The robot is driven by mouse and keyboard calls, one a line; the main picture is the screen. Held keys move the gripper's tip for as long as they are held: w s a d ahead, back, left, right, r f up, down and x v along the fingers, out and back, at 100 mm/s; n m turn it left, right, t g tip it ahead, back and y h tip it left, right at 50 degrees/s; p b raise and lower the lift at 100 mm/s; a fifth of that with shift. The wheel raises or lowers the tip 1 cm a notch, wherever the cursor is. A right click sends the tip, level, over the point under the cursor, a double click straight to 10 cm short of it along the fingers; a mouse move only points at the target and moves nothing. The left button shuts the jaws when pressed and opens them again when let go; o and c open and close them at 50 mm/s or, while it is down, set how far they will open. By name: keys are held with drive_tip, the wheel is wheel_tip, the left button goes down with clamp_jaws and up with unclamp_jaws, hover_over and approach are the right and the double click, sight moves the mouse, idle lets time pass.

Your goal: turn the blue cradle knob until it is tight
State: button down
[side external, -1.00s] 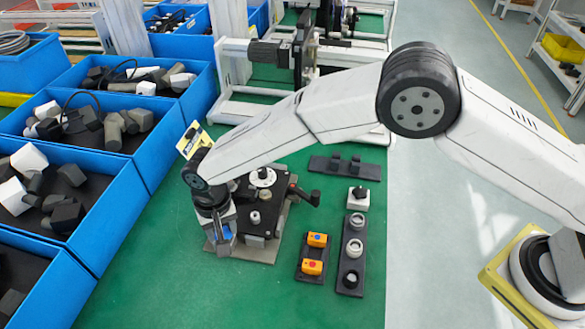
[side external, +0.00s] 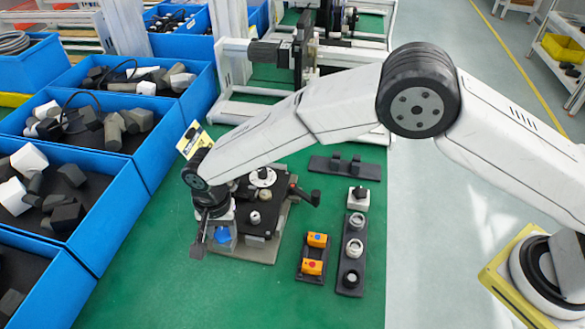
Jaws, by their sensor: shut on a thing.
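The blue cradle knob (side external: 223,237) shows at the front left corner of the dark fixture (side external: 268,208), low beside its base plate. My gripper (side external: 212,234) points down over the knob and is shut on it. One grey finger shows on the knob's left side. The other finger is hidden or too small to make out. The fixture carries a white round disc (side external: 262,177) on top and a black crank handle (side external: 314,197) at its right.
Blue bins (side external: 115,215) of black and white parts line the left. A holder with two orange blocks (side external: 313,267) and a dark strip with round pieces (side external: 350,277) stand right of the fixture. Green table is clear in front.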

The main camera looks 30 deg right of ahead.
drive_tip(key=m, duration=0.4)
drive_tip(key=shift+c, duration=1.5)
unclamp_jaws()
drive_tip(key=shift+r, duration=2.5)
drive_tip(key=shift+d, duration=0.1)
